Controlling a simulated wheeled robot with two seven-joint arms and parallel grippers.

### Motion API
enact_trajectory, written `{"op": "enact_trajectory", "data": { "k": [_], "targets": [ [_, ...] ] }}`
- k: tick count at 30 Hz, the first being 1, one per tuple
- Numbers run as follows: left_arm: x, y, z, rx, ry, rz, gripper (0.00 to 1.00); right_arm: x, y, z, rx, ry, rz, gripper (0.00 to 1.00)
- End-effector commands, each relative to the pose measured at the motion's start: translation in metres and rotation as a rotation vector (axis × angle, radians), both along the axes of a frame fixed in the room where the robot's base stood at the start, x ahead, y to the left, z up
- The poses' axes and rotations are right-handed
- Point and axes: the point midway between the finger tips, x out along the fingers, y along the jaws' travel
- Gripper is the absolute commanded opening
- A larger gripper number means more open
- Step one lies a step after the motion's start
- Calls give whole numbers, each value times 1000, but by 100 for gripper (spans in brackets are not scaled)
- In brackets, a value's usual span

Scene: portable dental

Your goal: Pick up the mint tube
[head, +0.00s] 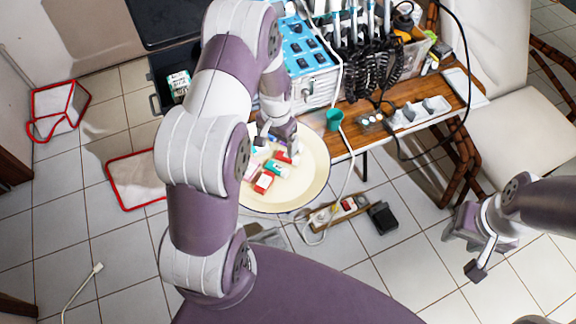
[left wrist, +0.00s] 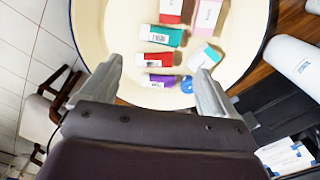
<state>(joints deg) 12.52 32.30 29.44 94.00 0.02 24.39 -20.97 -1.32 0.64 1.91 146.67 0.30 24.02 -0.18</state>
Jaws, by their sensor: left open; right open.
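A teal-green tube with a white label, the mint tube (head: 278,169), lies on a round cream tray (head: 308,180) among other tubes. It also shows in the left wrist view (left wrist: 162,36), beyond my fingertips. My left gripper (head: 277,142) is open over the tray's far edge; in the left wrist view its fingers (left wrist: 158,78) spread on either side of a purple tube (left wrist: 158,80) and a red tube (left wrist: 154,59). Nothing is held. My right gripper (head: 464,254) is open and empty above the floor at the right.
A white-and-teal packet (left wrist: 205,57), pink tube (left wrist: 208,14) and another red tube (head: 264,183) lie close by. A wooden table (head: 462,88) beside the tray holds a blue-topped dental unit (head: 308,62), green cup (head: 334,118) and cables. A power strip (head: 340,211) lies on the floor.

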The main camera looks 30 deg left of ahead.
Motion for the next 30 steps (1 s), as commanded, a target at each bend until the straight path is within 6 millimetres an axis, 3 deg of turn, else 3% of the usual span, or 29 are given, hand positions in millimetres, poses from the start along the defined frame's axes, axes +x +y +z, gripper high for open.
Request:
{"op": "enact_trajectory", "data": {
  "k": [6, 11, 18, 26, 27, 30],
  "targets": [
    [-1, 1, -51, 0, 4, -2, 89, 0, 0, 6, 0, 0, 0, 43],
    [-1, 1, -69, 0, 1, -1, 89, 0, 0, 9, 0, 0, 0, 43],
    [-3, 0, -111, 0, 0, -1, 89, 0, 0, 19, 0, 0, 0, 43],
    [-2, 0, -119, 1, -3, -1, 89, 0, 0, 18, 0, 0, 0, 43],
    [-2, 0, -119, 1, -3, -1, 86, 0, 0, 18, 0, 0, 0, 43],
    [-3, 0, -119, 1, -2, -1, 54, 0, 0, 18, 0, 0, 0, 43]
  ]
}}
